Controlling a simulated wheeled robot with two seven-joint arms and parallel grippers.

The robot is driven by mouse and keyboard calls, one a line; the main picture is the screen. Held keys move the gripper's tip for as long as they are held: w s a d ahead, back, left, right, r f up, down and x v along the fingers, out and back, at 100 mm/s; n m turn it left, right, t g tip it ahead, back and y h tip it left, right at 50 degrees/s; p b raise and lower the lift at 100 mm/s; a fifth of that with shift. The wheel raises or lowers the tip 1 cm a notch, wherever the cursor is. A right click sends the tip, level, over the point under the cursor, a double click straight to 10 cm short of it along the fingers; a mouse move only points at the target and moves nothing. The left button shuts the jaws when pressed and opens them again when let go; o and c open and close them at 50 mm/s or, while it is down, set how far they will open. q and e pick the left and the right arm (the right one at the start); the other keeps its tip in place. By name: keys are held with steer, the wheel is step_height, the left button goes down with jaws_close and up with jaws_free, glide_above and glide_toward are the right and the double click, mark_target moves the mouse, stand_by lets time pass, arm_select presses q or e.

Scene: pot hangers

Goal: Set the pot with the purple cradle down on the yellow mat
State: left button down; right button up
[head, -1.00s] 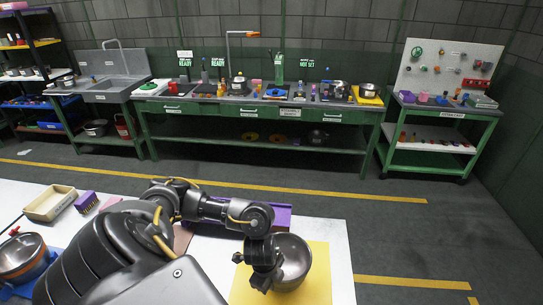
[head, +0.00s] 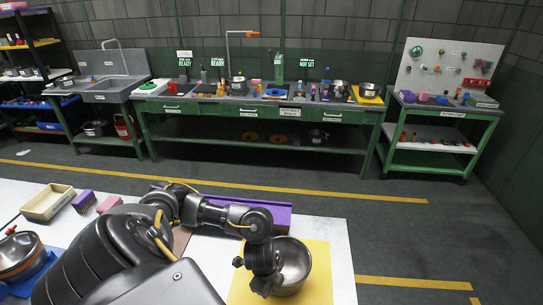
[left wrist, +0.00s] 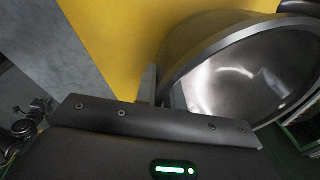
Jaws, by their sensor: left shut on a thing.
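The metal pot (head: 296,264) is a shiny steel bowl, over the yellow mat (head: 318,285) at the front right of the white table. The purple cradle (head: 277,212) lies behind the pot, partly hidden by my left arm. My left gripper (head: 262,277) is shut on the pot's left side. In the left wrist view the pot (left wrist: 245,75) is tilted in the picture at the right, with the yellow mat (left wrist: 115,40) behind it. I cannot tell whether the pot's base touches the mat. My right gripper is not in view.
An open beige box (head: 47,203), a purple brush-like block (head: 83,201) and a lidded pot (head: 18,257) on a blue mat stand at the left of the white table (head: 335,232). A green workbench (head: 260,115) stands across the floor.

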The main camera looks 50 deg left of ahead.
arm_select(q)
steer(key=shift+f, duration=0.5)
steer(key=c, duration=1.4)
jaws_free()
steer(key=shift+b, duration=0.3)
steer(key=shift+c, duration=0.2)
step_height(320, 180, up, 11)
steer(key=s+p, duration=0.1)
steer(key=p, duration=0.3)
steer(key=shift+s+a+f, duration=0.15)
steer(key=shift+s+a, duration=0.05)
steer(key=shift+s, duration=0.15)
step_height(320, 180, up, 10)
steer(key=p, duration=0.2)
steer(key=shift+s+f, duration=0.1)
